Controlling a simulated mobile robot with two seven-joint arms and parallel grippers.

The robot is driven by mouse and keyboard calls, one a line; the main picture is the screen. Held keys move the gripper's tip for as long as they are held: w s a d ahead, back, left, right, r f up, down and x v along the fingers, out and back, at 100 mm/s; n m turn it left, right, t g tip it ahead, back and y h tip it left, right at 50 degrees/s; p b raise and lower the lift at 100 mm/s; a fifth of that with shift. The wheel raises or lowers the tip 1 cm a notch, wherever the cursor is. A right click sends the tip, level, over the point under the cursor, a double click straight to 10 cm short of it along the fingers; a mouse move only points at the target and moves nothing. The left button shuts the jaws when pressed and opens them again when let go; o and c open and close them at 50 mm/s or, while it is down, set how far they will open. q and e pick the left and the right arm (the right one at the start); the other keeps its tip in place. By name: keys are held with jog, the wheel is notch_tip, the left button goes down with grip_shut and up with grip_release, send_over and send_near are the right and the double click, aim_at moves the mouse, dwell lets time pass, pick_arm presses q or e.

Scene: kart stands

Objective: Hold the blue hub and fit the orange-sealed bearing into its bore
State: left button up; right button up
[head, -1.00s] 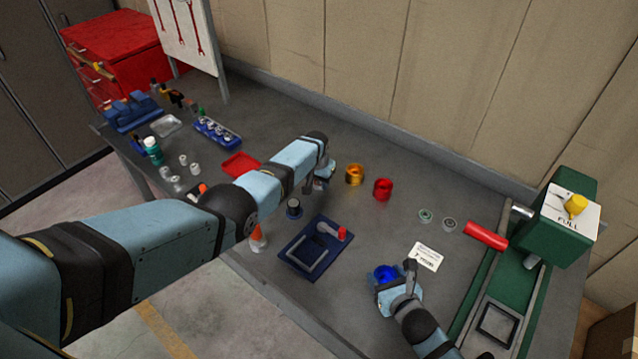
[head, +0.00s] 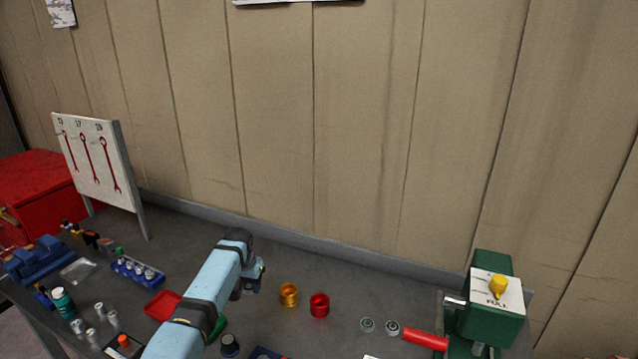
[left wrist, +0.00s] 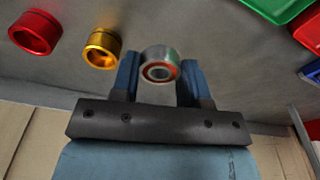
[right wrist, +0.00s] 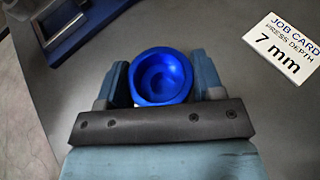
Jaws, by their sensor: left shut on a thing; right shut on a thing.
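The orange-sealed bearing (left wrist: 160,72) is a silver ring with an orange face ring around its hole. My left gripper (left wrist: 158,76) is shut on it, with one finger on each side. In the head view my left gripper (head: 252,280) is left of the gold hub, and the bearing cannot be made out there. The blue hub (right wrist: 160,76) is a round cup with its stepped bore facing the right wrist camera. My right gripper (right wrist: 160,88) is shut on it. The right gripper and blue hub are out of the head view.
A gold hub (head: 289,295) and a red hub (head: 319,305) stand on the bench. Two bearings, one green-sealed (head: 367,325), lie near a red cylinder (head: 425,339) and a green press (head: 495,310). A red tray (head: 162,304) is at left. A job card (right wrist: 285,45) reads 7 mm.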

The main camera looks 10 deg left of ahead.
jog(key=o, duration=1.2)
jog(key=v, duration=1.2)
